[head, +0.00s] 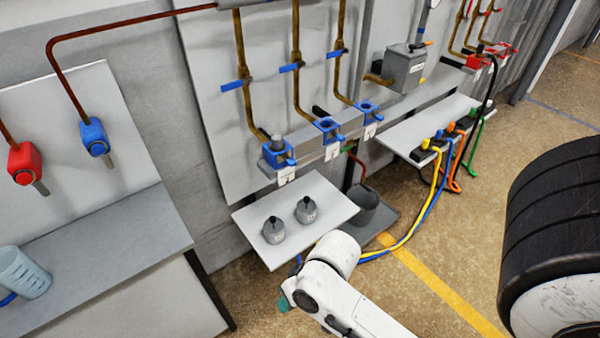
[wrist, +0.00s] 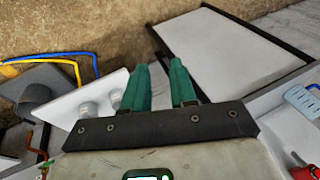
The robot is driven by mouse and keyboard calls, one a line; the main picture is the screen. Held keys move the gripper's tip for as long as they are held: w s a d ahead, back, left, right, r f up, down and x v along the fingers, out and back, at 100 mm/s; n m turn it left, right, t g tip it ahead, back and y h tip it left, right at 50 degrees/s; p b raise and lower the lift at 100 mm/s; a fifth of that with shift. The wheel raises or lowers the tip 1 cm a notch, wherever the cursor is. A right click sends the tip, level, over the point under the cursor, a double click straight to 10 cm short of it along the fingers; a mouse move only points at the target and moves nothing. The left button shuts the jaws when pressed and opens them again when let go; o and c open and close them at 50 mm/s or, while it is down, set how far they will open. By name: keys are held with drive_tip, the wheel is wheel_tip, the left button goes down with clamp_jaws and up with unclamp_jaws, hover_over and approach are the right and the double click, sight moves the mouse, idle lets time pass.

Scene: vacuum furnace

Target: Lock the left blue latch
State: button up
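The left blue latch (head: 278,153) sits on the grey rail of the wall panel, with a grey cylinder (head: 278,141) in it and a white tag below. Whether it is locked is too small to tell. A middle blue latch (head: 327,131) and a right blue latch (head: 367,112) lie along the same rail, with no cylinder visible in them. My gripper (head: 286,302) is low in front of the panel, below the small shelf and well apart from the latch, mostly hidden by my arm. In the wrist view its green fingers (wrist: 161,68) are spread with nothing between them.
The small white shelf (head: 318,194) below the latches holds two grey canisters (head: 273,230) (head: 306,210). A dark bucket (head: 372,212) stands right of it. A grey workbench (head: 110,245) is at left. Yellow and blue cables (head: 430,205) hang at right, near a large black tire (head: 555,225).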

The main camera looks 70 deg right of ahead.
drive_tip(key=w+d+m+t, duration=0.1)
drive_tip(key=m, duration=0.2)
drive_tip(key=w+d+m+t+b, duration=0.1)
drive_tip(key=d+m+t, duration=0.1)
drive_tip(key=m, duration=0.1)
drive_tip(key=w+d+m+t, duration=0.1)
drive_tip(key=w+m, duration=0.1)
drive_tip(key=m, duration=0.1)
drive_tip(key=shift+w+d+f+t, duration=0.1)
drive_tip(key=shift+d+t, duration=0.2)
drive_tip(key=shift+d, duration=0.05)
clamp_jaws()
drive_tip(key=s+d+r+m+t+h+b, duration=0.2)
drive_tip(key=d+m+h, duration=0.3)
drive_tip(key=d+m, duration=0.5)
drive_tip(key=s+d+r+m+t+h+b, duration=0.2)
drive_tip(key=d+m, duration=0.8)
drive_tip(key=m, duration=0.6)
wheel_tip(320, 180, up, 3)
drive_tip(key=s+t+h, duration=0.1)
drive_tip(key=t+h, duration=0.1)
drive_tip(key=h, duration=0.2)
drive_tip(key=shift+s+d+t, duration=0.3)
drive_tip(key=shift+s+d, duration=0.05)
